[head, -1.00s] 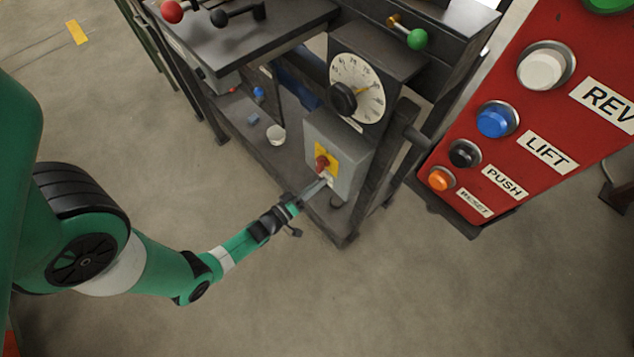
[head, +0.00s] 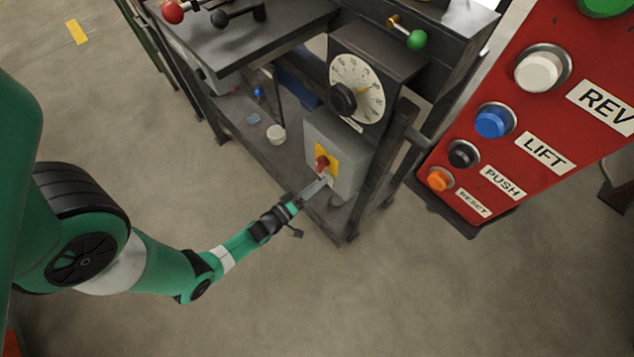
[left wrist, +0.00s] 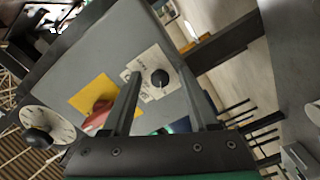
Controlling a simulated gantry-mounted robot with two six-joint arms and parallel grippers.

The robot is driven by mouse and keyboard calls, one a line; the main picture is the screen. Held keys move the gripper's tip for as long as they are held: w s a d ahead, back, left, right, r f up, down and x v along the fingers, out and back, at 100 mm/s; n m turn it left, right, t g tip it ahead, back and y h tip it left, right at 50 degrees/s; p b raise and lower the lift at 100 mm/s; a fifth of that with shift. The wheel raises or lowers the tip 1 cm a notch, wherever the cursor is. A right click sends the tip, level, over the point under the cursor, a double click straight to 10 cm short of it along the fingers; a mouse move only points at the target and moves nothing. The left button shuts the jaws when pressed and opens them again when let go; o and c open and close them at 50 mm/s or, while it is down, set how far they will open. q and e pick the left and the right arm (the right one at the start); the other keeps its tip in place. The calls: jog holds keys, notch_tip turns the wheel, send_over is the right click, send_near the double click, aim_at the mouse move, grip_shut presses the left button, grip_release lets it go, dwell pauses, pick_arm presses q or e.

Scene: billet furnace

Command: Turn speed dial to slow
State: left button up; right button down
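A grey control box (head: 346,160) is mounted low on the dark machine frame. In the left wrist view its face (left wrist: 140,40) carries a small black knob (left wrist: 159,78) on a white printed plate; the lettering is too small to read. Beside it is a red switch (left wrist: 98,112) on a yellow plate (left wrist: 92,93). The red switch also shows in the head view (head: 322,163). My left gripper (head: 324,182) is at the box face, below the red switch. In the left wrist view its fingers (left wrist: 165,95) are apart, with the black knob visible between them. Contact cannot be told. My right gripper is out of view.
A larger round white dial (head: 366,82) with a black knob (head: 343,98) sits above the box. A red button panel (head: 560,110) stands at the right. Red-, black- and green-knobbed levers are above. The floor (head: 400,290) in front is clear.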

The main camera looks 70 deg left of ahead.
pick_arm(q)
jog(key=p+v, duration=0.3)
jog(key=v, duration=0.8)
jog(key=shift+s+d, duration=0.15)
jog(key=shift+s, duration=0.1)
dwell(0.4)
